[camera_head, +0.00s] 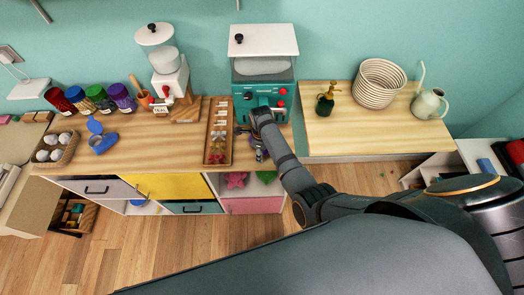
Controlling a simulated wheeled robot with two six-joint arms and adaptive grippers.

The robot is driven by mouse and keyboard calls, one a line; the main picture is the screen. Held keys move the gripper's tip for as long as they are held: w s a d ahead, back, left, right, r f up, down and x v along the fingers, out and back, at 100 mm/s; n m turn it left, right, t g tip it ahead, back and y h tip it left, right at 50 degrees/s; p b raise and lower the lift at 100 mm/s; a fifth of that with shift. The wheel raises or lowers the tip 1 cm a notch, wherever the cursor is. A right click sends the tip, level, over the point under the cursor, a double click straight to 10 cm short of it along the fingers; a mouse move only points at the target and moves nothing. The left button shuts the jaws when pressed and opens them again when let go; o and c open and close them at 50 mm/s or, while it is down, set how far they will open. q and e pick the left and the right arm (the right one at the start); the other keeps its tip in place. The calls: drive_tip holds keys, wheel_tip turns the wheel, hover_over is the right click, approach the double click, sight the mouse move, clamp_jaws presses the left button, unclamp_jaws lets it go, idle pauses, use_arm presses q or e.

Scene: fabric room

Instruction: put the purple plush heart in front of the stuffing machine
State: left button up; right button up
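The stuffing machine (263,88) is teal with a white hopper and red knobs, at the back of the wooden counter. My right arm reaches in from the right and ends just in front of it. My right gripper (257,152) is small and dark at the counter's front edge, and its fingers are hard to make out. A small purple patch (243,143) shows just left of the gripper; it may be part of the purple plush heart, mostly hidden. I cannot tell whether the gripper holds it. My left gripper is out of view.
A wooden tray (218,153) of small items stands left of the machine. A white dispenser (171,82), colored jars (103,98) and a blue tool (101,142) are farther left. A basket (379,84) and watering can (430,103) stand right. The counter's middle left is clear.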

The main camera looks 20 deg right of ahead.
drive_tip(key=shift+w+a, duration=0.1)
drive_tip(key=shift+w, duration=0.05)
drive_tip(key=shift+w+f, duration=0.2)
drive_tip(key=shift+d+r, duration=0.15)
drive_tip(key=shift+d, duration=0.15)
wheel_tip(320, 180, up, 3)
drive_tip(key=p, duration=0.3)
wheel_tip(320, 180, up, 5)
drive_tip(key=p, duration=0.5)
drive_tip(key=shift+a+r, duration=0.1)
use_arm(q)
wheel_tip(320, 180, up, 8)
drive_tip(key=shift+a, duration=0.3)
use_arm(e)
wheel_tip(320, 180, up, 4)
drive_tip(key=shift+f, duration=0.2)
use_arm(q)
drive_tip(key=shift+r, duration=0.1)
